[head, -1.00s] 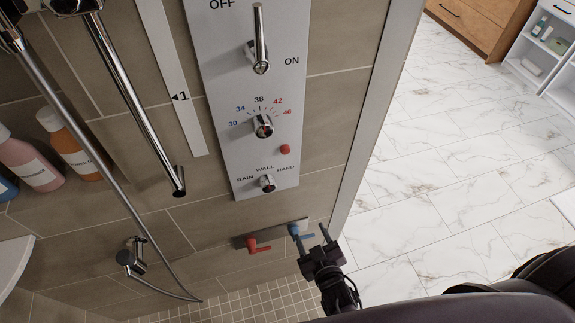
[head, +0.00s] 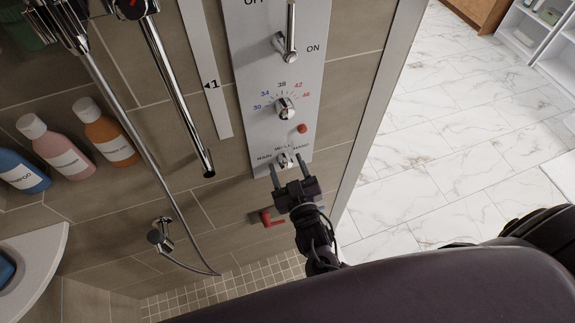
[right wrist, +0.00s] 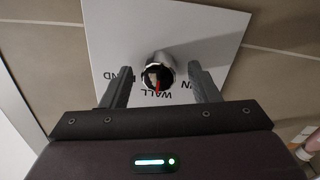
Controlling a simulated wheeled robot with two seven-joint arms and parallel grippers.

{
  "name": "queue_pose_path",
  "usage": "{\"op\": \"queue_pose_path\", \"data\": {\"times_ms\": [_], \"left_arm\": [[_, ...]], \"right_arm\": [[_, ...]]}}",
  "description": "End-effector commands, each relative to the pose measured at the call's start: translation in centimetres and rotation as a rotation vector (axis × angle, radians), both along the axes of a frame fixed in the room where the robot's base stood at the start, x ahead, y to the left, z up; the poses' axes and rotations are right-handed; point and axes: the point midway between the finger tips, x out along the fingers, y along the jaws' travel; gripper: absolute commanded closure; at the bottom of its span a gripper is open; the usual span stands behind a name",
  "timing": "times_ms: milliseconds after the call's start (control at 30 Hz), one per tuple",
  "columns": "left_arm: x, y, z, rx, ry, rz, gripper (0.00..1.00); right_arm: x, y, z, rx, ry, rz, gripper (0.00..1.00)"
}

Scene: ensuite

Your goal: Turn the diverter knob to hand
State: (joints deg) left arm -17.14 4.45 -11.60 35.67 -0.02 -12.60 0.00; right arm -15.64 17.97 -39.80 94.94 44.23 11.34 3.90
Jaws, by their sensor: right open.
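In the right wrist view the knob (right wrist: 159,68) shows a red mark pointing to WALL. My right gripper (head: 287,167) is at the knob, its fingers partly covering the labels. In the right wrist view its open fingers (right wrist: 160,76) stand on either side of the knob, with a gap visible on both sides. My left gripper is not in view.
Above the diverter are the temperature knob (head: 283,107), a red button (head: 302,128) and the ON/OFF lever (head: 291,35). A red lever (head: 268,218) sits below. A chrome rail (head: 180,90), hose and bottles (head: 110,143) are at left. Marble floor at right is open.

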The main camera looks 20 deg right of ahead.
Motion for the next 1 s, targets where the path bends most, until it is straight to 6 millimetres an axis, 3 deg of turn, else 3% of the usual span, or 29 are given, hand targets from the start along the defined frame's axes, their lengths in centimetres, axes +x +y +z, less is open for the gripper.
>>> {"op": "queue_pose_path", "data": {"times_ms": [200,567,1000], "left_arm": [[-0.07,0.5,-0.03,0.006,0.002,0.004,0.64],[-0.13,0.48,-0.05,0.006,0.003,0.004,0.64],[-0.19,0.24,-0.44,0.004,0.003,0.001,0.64]], "right_arm": [[0.03,0.0,-0.07,0.0,0.001,0.0,0.45],[0.0,0.01,-0.07,0.0,0.001,0.0,0.89],[-0.04,0.04,-0.22,0.114,0.007,-0.001,0.89]]}}
